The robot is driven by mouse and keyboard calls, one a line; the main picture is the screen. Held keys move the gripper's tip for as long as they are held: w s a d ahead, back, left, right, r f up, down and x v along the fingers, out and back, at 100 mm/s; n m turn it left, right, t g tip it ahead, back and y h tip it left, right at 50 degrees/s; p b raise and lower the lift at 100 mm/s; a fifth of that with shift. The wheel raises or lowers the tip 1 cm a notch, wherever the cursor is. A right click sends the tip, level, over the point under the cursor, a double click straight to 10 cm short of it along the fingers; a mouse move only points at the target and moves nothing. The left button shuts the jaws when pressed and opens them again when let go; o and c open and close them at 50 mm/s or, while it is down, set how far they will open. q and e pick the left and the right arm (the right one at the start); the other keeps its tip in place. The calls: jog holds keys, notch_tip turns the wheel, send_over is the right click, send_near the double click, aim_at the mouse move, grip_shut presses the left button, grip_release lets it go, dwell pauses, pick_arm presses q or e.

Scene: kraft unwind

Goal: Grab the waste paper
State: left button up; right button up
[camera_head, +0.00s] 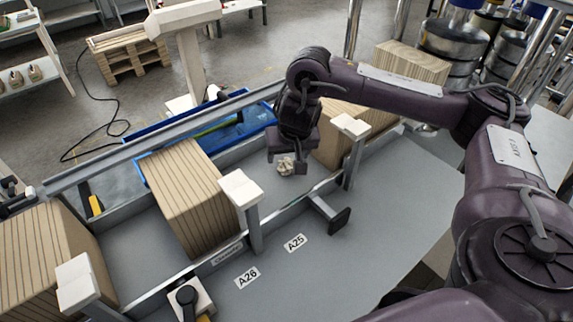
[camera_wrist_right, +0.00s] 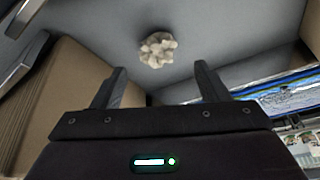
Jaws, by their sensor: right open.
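The waste paper (camera_head: 285,167) is a small crumpled beige ball on the grey conveyor surface, between two stacks of kraft board. It also shows in the right wrist view (camera_wrist_right: 157,50), beyond the fingertips and roughly midway between them. My right gripper (camera_head: 288,166) is just above and beside the paper in the head view. In the right wrist view my right gripper (camera_wrist_right: 159,75) has its two dark fingers spread wide with nothing between them. The paper looks apart from both fingers. My left gripper is not in the head view.
A kraft stack (camera_head: 185,195) stands left of the paper and another (camera_head: 345,125) stands right. A metal rail with white-capped posts (camera_head: 240,188) runs along the near side. A blue tray (camera_head: 215,130) lies behind. The grey table (camera_head: 370,220) in front is mostly clear.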

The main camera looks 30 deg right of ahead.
aim_at(288, 164)
jog(key=shift+w+f, duration=0.25)
jog(key=shift+f, duration=0.1)
jog(key=shift+w+d+f+b, duration=0.1)
jog(key=shift+d+f+b, duration=0.1)
jog(key=shift+f, duration=0.6)
jog(key=shift+w+d+f+b, duration=0.1)
jog(key=shift+d+f, duration=0.05)
jog(key=shift+f, duration=0.6)
jog(key=shift+p+x, duration=0.35)
jog(key=shift+x, duration=0.55)
jog(key=shift+r, duration=0.1)
jog(key=c, duration=1.1)
